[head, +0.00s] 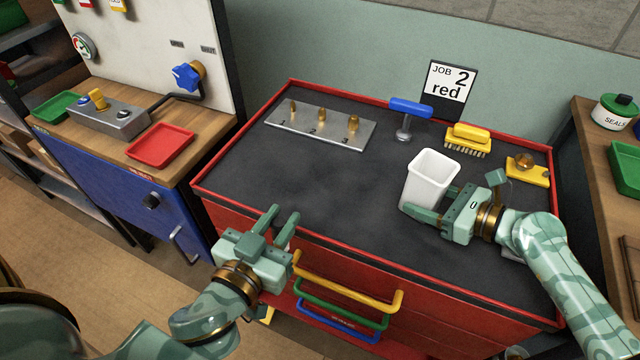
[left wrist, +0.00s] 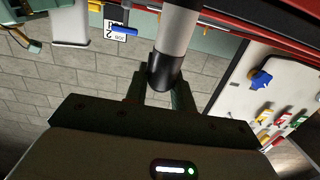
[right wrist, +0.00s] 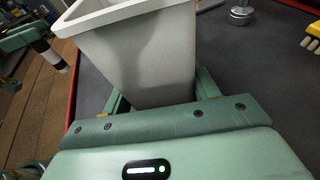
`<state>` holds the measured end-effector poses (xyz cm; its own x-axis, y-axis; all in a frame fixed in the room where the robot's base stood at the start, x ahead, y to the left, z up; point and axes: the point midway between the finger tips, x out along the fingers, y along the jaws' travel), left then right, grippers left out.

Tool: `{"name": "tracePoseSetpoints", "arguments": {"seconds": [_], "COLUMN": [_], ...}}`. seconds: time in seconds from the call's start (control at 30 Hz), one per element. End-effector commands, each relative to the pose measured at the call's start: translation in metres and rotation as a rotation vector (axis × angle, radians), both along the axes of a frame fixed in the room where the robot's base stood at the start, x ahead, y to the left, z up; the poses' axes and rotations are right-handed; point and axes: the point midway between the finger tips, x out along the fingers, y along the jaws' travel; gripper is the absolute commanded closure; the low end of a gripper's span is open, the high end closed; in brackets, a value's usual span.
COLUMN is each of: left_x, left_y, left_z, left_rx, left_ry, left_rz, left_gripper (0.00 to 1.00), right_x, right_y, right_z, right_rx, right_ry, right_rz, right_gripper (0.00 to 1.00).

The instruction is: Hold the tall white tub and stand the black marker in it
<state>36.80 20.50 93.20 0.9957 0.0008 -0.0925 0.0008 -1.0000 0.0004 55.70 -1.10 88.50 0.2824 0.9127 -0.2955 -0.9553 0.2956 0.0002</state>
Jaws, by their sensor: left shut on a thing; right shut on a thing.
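My left gripper (head: 281,221) is shut on the marker, left of the tub, over the bench's front edge. The marker (left wrist: 177,35) has a pale body and a black end between the fingers. It shows small in the right wrist view (right wrist: 49,52); in the head view it is hidden.
The red bench rim (head: 240,215) runs along the front. The bench middle is clear.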

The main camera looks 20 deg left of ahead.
Motion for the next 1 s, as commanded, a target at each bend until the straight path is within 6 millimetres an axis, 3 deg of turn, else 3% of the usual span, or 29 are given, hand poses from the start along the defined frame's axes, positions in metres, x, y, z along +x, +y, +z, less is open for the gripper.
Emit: {"name": "tracePoseSetpoints", "arguments": {"seconds": [0.13, 0.27, 0.5, 0.73, 0.83, 1.0], "left_x": [0.015, 0.043, 0.121, 0.167, 0.179, 0.192], "left_y": [-0.015, -0.043, -0.106, -0.168, -0.189, -0.205], "left_z": [0.019, 0.050, 0.107, 0.173, 0.184, 0.179], "left_rx": [0.001, 0.000, 0.000, -0.008, -0.016, -0.018], "left_ry": [-0.015, -0.032, -0.057, -0.077, -0.079, -0.084], "left_rz": [-0.014, -0.050, -0.182, -0.335, -0.374, -0.394], "left_gripper": [0.97, 0.97, 0.97, 0.97, 0.97, 0.97], "right_x": [0.000, 0.000, 0.000, 0.000, 0.000, 0.000], "right_y": [0.000, 0.000, 0.000, 0.000, 0.000, 0.000], "right_z": [0.000, 0.000, 0.000, 0.000, -0.001, -0.001], "right_rx": [-0.001, 0.000, 0.000, -0.001, -0.001, -0.001], "right_ry": [0.000, 0.000, 0.000, 0.000, 0.000, 0.000], "right_rz": [0.000, 0.000, 0.000, 0.000, 0.000, 0.000], "right_gripper": [0.53, 0.53, 0.53, 0.53, 0.53, 0.53]}}
